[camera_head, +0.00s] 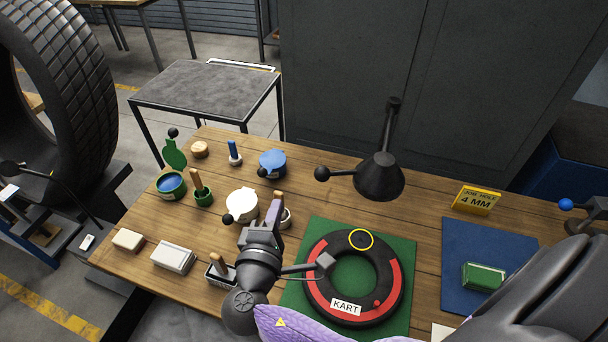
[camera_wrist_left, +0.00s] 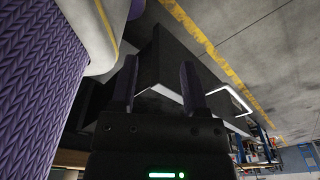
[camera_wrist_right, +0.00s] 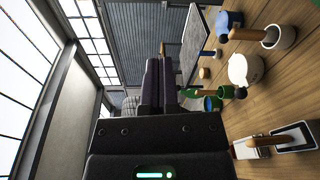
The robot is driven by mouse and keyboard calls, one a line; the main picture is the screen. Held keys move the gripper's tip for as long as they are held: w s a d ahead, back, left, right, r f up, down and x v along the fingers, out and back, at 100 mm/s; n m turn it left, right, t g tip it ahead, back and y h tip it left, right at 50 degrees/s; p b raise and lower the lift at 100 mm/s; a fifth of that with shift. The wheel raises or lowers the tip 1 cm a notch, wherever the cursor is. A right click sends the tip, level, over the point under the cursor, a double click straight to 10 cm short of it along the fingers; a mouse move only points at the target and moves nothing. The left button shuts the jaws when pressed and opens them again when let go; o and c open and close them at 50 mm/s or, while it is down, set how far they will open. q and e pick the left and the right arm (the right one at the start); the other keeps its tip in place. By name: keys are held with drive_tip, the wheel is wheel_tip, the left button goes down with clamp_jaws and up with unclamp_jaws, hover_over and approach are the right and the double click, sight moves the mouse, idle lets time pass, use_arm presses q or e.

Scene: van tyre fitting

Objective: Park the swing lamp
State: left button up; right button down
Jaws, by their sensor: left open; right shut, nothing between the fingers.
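The swing lamp (camera_head: 380,180) has a black cone shade above the bench, behind the kart tyre. Its arm rises to a pivot in front of the grey cabinet, and a black ball knob (camera_head: 322,173) sticks out to the left of the shade. My right gripper (camera_head: 272,207) is shut and empty over the bench, near the white pot, left of and apart from the knob. Its closed fingers also show in the right wrist view (camera_wrist_right: 160,72). My left gripper (camera_wrist_left: 160,85) is open and empty in the left wrist view, with floor beyond it. The lamp shows in neither wrist view.
The kart tyre (camera_head: 318,290) lies on a green mat (camera_head: 405,320). Several pots, including a white one (camera_head: 241,204) and a blue-lidded one (camera_head: 272,163), crowd the bench's left half. A yellow sign (camera_head: 477,200) and blue mat (camera_head: 465,235) are at right. A grey table (camera_head: 205,88) stands behind.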

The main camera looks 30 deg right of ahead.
drive_tip(key=w+d+p, duration=0.3)
drive_tip(key=w+d, duration=0.1)
drive_tip(key=d, duration=0.4)
drive_tip(key=shift+d, duration=0.3)
drive_tip(key=shift+s, duration=0.1)
